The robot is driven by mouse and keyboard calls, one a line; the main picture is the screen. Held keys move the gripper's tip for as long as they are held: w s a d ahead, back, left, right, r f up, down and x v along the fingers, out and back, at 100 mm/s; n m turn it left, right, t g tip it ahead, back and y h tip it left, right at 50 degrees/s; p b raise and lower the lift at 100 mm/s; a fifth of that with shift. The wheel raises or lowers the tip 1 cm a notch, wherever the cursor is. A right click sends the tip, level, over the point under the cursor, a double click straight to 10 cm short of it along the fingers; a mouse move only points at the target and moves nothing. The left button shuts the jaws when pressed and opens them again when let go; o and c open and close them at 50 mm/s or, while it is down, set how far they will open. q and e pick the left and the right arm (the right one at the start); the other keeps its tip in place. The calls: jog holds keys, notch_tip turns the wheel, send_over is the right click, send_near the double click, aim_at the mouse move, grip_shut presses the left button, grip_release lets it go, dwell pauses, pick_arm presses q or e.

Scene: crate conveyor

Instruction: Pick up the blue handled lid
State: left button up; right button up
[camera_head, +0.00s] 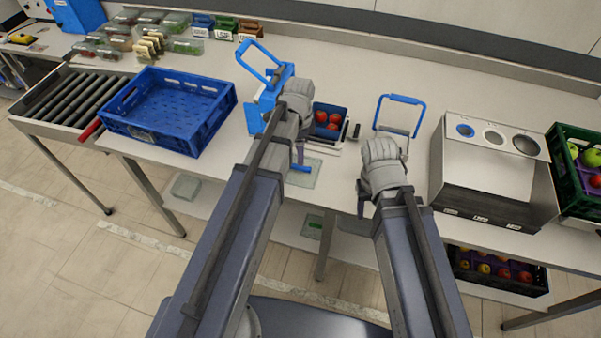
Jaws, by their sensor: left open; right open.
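Two things with blue handles show in the head view. The other is a blue piece with a raised blue loop handle (260,54), beside my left wrist. I cannot tell for certain which one is the lid. My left gripper (304,150) is open, low over the table's front edge; my wrist partly hides it. My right gripper (384,178) is open near the front edge, below the U-shaped frame, and appears empty.
A small blue container (345,112) with red tomatoes sits between my grippers. A large empty blue crate (221,103) stands left, next to a roller conveyor (66,98). A grey box with round openings (489,172) and a green crate (566,194) stand right. Packed food lines the back left.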

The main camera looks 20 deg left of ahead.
aim_at(300, 169)
pick_arm(q)
jog(key=shift+f, duration=0.1)
jog(key=f+b, duration=0.5)
jog(key=shift+s+d+f, duration=0.1)
jog(key=shift+s+d, duration=0.1)
jog(key=shift+s, duration=0.15)
grip_shut()
dwell(0.3)
